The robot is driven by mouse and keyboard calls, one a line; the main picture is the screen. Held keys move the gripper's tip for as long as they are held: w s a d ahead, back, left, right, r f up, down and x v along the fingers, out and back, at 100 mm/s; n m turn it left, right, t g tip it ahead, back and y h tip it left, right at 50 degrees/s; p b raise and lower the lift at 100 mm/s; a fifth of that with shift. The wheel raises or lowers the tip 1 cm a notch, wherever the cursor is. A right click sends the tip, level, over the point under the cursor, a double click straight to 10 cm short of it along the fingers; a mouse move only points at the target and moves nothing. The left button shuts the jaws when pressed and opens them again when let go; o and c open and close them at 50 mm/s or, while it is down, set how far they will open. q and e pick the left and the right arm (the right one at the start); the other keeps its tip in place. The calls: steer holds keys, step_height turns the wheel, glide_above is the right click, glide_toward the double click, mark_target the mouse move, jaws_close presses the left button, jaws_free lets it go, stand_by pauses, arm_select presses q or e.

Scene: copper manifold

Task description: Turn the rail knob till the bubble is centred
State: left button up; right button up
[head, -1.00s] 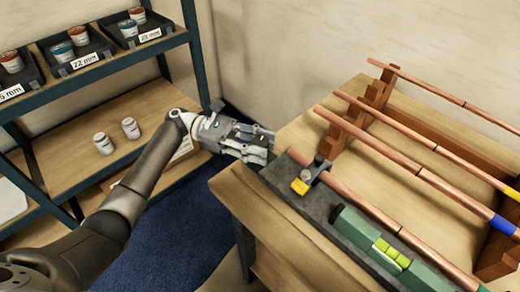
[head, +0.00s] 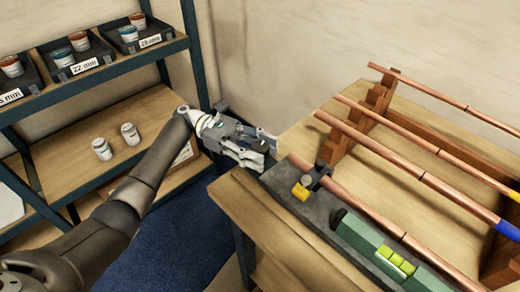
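The dark grey rail (head: 318,232) lies along the bench's front left edge with a copper pipe (head: 358,203) above it. Near its far end are a small dark round knob (head: 319,164) and a yellow piece (head: 300,192); which one is the rail knob I cannot tell for certain. A green spirit level (head: 355,231) sits on the rail, with a yellow-green vial (head: 395,258). The bubble is too small to place. My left gripper (head: 263,146) is open and empty, just left of the rail's far end and apart from the knob. My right gripper is not in view.
More copper pipes (head: 420,176) rest on wooden notched supports (head: 345,137) across the bench (head: 250,205). A shelf (head: 105,130) at left holds trays of cups and two white jars (head: 130,133). The bench top between the rail and supports is mostly clear.

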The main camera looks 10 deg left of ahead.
arm_select(q)
steer(key=shift+a, duration=0.1)
steer(key=v, duration=1.1)
steer(key=shift+w+a, duration=0.2)
steer(key=shift+a, duration=0.15)
stand_by(0.6)
